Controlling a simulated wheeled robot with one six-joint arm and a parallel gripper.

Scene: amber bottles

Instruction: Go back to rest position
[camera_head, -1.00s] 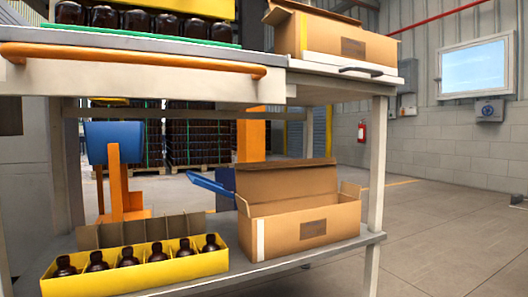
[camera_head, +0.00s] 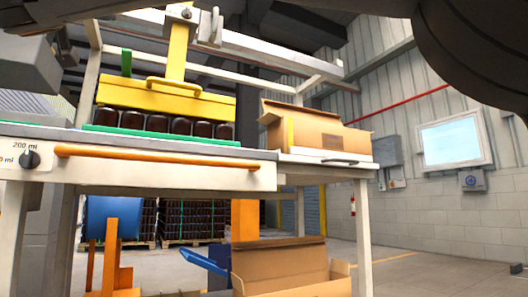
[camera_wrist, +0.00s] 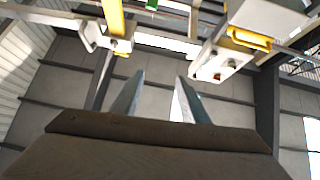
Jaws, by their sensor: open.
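My gripper (camera_wrist: 160,80) shows in the wrist view with its two pale fingers apart and nothing between them. It points up toward the ceiling and overhead machine parts. Dark parts of my arm cross the top and upper right of the head view; the gripper itself is not seen there. In the head view, a row of amber bottles (camera_head: 165,125) stands below a yellow fixture (camera_head: 180,98) on a green strip (camera_head: 150,136) on the upper bench.
An open cardboard box (camera_head: 325,140) sits on the upper bench's right end. Another open box (camera_head: 285,270) is below, partly cut off. An orange rail (camera_head: 160,157) runs along the bench front. The floor (camera_head: 420,270) at right is clear.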

